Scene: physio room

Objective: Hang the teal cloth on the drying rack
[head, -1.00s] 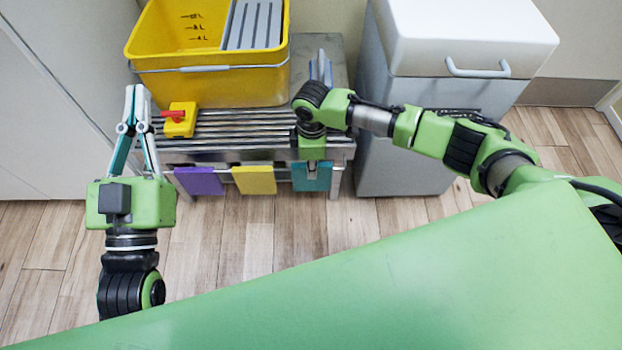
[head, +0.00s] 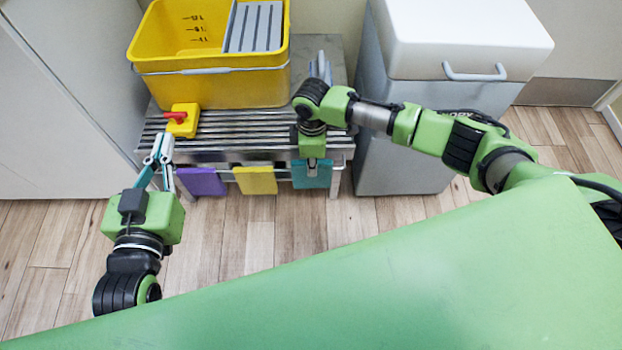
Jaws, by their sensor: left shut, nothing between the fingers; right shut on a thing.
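The teal cloth (head: 312,180) hangs at the front of the metal drying rack (head: 228,155), at the right end of a row with a purple cloth (head: 202,182) and a yellow cloth (head: 255,180). My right gripper (head: 313,163) is above the teal cloth and shut on its top edge. The gripper and wrist hide that edge, so I cannot tell how it sits on the rail. My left gripper (head: 163,145) is shut and empty, near the rack's front left corner, left of the purple cloth.
A yellow bucket (head: 215,88) with a grey wringer stands on the rack's top. A small yellow block with a red handle (head: 182,120) is in front of it. A grey bin with a white lid (head: 455,40) stands right of the rack. A green padded surface (head: 380,270) fills the foreground.

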